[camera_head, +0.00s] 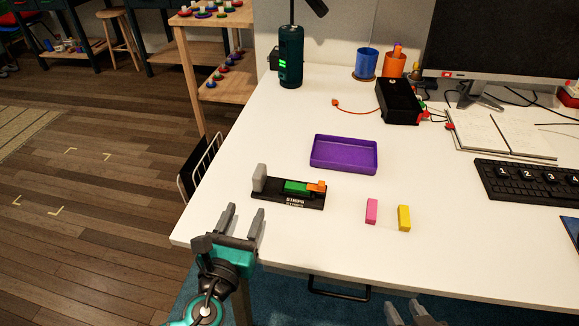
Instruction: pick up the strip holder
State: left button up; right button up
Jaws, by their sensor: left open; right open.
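The strip holder (300,203) is a low black base near the front left of the white table. It carries a grey upright block (260,178) at its left end and a green block (297,187) with an orange piece (317,186) at its right. White lettering shows on its front face. My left gripper (245,212) is open and empty, just in front and to the left of the holder, with its fingers pointing toward it and not touching. My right gripper (404,307) is open at the bottom edge of the picture, mostly cut off, far from the holder.
A pink block (371,211) and a yellow block (404,218) stand right of the holder. A purple tray (344,168) lies behind it. A black box (398,102), notebook (500,133) and keyboard (530,183) are further right. The table's left edge is close to the holder.

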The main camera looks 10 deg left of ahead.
aim_at(256, 181)
pick_arm(q)
jog(key=w, duration=0.7)
jog(key=shift+w+d+r, duration=0.1)
jog(key=shift+w+d, duration=0.05)
jog(key=shift+w, duration=0.2)
jog(key=shift+w+a+f, duration=0.1)
jog(key=shift+w+f, duration=0.05)
jog(key=shift+w, duration=1.25)
jog(key=shift+w+a+f, duration=0.1)
jog(key=shift+w, duration=1.25)
jog(key=shift+c, duration=0.2)
grip_shut()
